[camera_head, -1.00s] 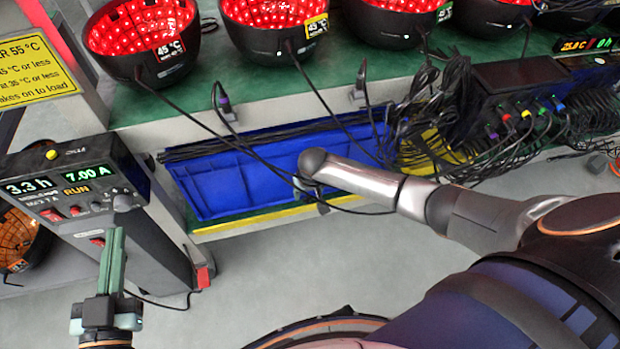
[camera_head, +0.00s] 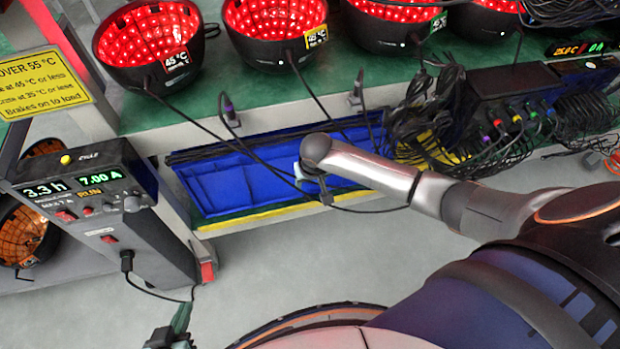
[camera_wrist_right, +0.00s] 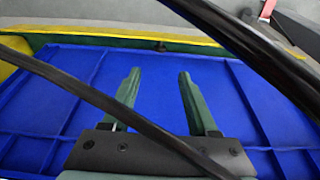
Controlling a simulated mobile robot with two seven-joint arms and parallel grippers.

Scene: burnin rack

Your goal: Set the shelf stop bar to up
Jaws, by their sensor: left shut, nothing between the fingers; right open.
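I cannot pick out the shelf stop bar for certain. A yellow strip (camera_head: 255,215) runs along the front edge of the lower shelf; a yellow and green edge (camera_wrist_right: 110,36) also shows in the right wrist view. My right gripper (camera_wrist_right: 157,85) is open and empty, with its two green fingers over the blue bin (camera_wrist_right: 70,95). In the head view my right wrist hides most of this gripper in front of the blue bin (camera_head: 225,187). My left gripper (camera_head: 184,318) is shut and empty at the bottom edge, partly out of frame, below the control box (camera_head: 150,235).
Two black cables (camera_wrist_right: 115,115) cross close to the right wrist camera. A cable tangle (camera_head: 425,125) hangs right of the bin. Red-lit bowls (camera_head: 150,45) stand on the green upper shelf. Grey floor (camera_head: 300,270) is clear in front of the rack.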

